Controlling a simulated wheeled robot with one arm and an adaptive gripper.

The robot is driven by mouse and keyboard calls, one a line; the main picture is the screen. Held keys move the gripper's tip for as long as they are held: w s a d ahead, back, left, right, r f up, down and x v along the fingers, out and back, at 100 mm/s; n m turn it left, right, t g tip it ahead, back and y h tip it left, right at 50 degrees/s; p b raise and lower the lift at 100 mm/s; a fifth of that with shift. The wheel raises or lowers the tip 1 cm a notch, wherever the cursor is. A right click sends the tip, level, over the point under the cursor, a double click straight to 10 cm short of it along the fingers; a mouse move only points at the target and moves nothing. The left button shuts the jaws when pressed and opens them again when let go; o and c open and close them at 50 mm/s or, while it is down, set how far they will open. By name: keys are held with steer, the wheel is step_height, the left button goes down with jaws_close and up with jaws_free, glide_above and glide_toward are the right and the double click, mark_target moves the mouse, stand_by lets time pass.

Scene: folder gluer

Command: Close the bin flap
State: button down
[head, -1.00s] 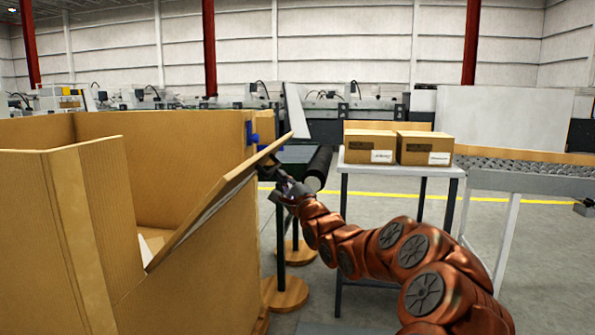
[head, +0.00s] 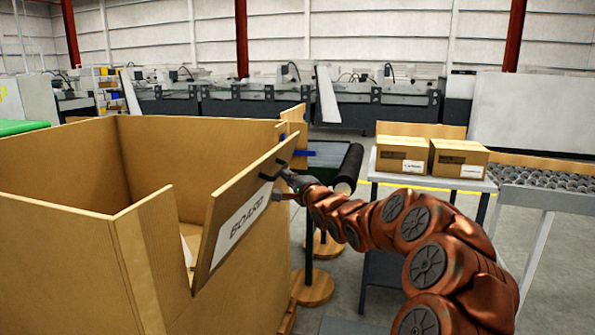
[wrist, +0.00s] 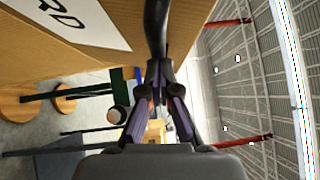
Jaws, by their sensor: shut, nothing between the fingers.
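The bin (head: 65,170) is a large open-topped brown box at the left of the head view. Its flap (head: 232,192), labelled BOARD, stands at the bin's right side, tilted a little, with a gap between its left edge and the bin wall. The flap's outer face and label also show at the top left of the wrist view (wrist: 120,25). My gripper (head: 276,178) is shut and empty at the outer face of the flap, near its upper right part. In the wrist view the fingers (wrist: 158,75) meet beside the flap; I cannot tell whether they touch it.
A blue part (head: 305,153) sits at the bin's far right corner beside a wooden piece (head: 294,122). A black roller (head: 349,168) is behind my gripper. A table (head: 400,180) with two cartons and a roller conveyor (head: 550,180) stand to the right.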

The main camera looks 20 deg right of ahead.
mark_target(268, 163)
steer(key=w+a+r+p, duration=0.1)
steer(key=p, duration=0.1)
steer(key=w+a+r+n+g+p, duration=0.1)
steer(key=a+p, duration=0.1)
steer(key=w+a+r+g+p, duration=0.1)
steer(key=w+p, duration=0.1)
steer(key=shift+a+r+n+p, duration=0.25)
steer(key=shift+a+n+p, duration=0.05)
steer(key=shift+n+p, duration=0.1)
steer(key=shift+w+a+r+n+g+p, duration=0.2)
steer(key=shift+w+a+p, duration=0.3)
steer(key=shift+p, duration=0.15)
steer(key=shift+w+a+r+n+g+p, duration=0.2)
steer(key=shift+w+a+p, duration=0.2)
steer(key=shift+p, duration=0.25)
steer(key=shift+a+f, duration=0.15)
steer(key=shift+a, duration=0.1)
steer(key=shift+d+p, duration=0.1)
steer(key=shift+p, duration=0.2)
